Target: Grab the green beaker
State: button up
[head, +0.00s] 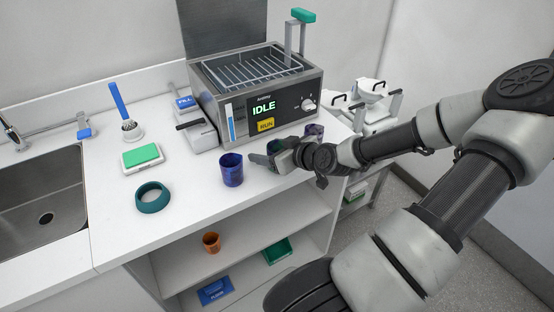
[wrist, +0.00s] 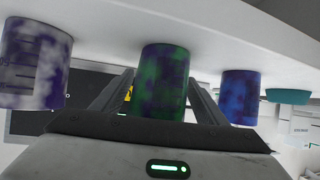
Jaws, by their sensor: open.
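The green beaker (wrist: 165,82), mottled green and purple, stands between the two open fingers of my gripper (wrist: 162,90) in the wrist view, where the picture is upside down. The fingers are on either side of it, and I cannot tell whether they touch it. In the head view my gripper (head: 272,159) is low over the counter and mostly hides the beaker. A blue-purple beaker (head: 232,170) stands just left of my gripper and also shows in the wrist view (wrist: 240,97). A white-purple beaker (wrist: 34,65) is on the other side.
A steel bath showing IDLE (head: 262,90) stands close behind the beakers. A teal ring (head: 152,197) and a green-topped box (head: 141,156) lie to the left. The counter's front edge is close, with open shelves (head: 243,225) below.

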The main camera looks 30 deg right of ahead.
jog(key=shift+c, duration=0.3)
jog(key=c, duration=1.1)
jog(key=shift+r, duration=0.1)
